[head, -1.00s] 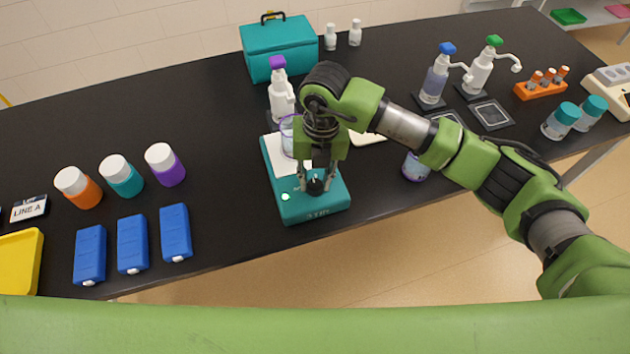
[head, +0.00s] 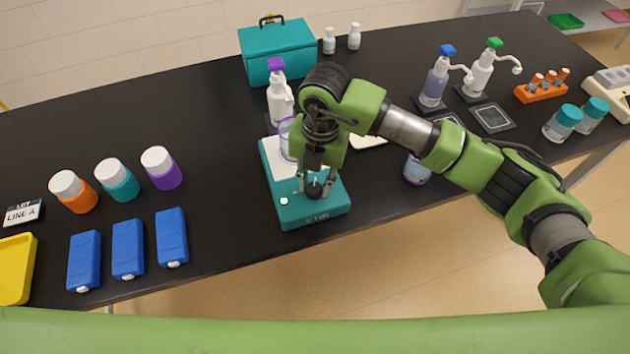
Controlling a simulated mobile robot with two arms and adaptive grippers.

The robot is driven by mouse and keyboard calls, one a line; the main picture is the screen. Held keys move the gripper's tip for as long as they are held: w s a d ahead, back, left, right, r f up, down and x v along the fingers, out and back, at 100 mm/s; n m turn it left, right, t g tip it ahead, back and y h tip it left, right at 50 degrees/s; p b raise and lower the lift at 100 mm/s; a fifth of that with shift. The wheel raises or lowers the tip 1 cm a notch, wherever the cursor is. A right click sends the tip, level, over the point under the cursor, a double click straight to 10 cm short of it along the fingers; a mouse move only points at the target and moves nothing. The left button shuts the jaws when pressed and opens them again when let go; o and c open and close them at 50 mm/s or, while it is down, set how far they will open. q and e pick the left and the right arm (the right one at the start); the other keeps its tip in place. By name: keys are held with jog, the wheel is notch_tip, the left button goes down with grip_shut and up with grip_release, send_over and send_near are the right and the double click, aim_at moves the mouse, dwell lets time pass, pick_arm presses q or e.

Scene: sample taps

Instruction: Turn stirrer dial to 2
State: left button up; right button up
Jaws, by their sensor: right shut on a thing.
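The teal stirrer (head: 313,215) stands near the front edge of the black bench, with a white top plate. Its black dial (head: 314,188) is on the front part of its top. My right gripper (head: 315,186) points down over the stirrer and is shut on the dial. The dial's marks are too small to read, so its setting cannot be told. A small light (head: 284,201) on the stirrer's left front looks white. A clear beaker with a purple rim (head: 286,128) is on the plate, partly hidden by my right gripper. My left gripper is not in view.
A purple-capped white bottle (head: 279,95) stands behind the stirrer. Another beaker (head: 416,170) stands to its right, below my right arm. Capped jars (head: 118,180) and blue boxes (head: 128,249) stand to the left. A teal case (head: 279,50) is behind. Bench between jars and stirrer is clear.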

aim_at(318, 187)
jog(key=shift+w, duration=0.1)
jog(key=o, duration=1.1)
jog(key=r, duration=1.2)
jog(key=shift+d, duration=0.35)
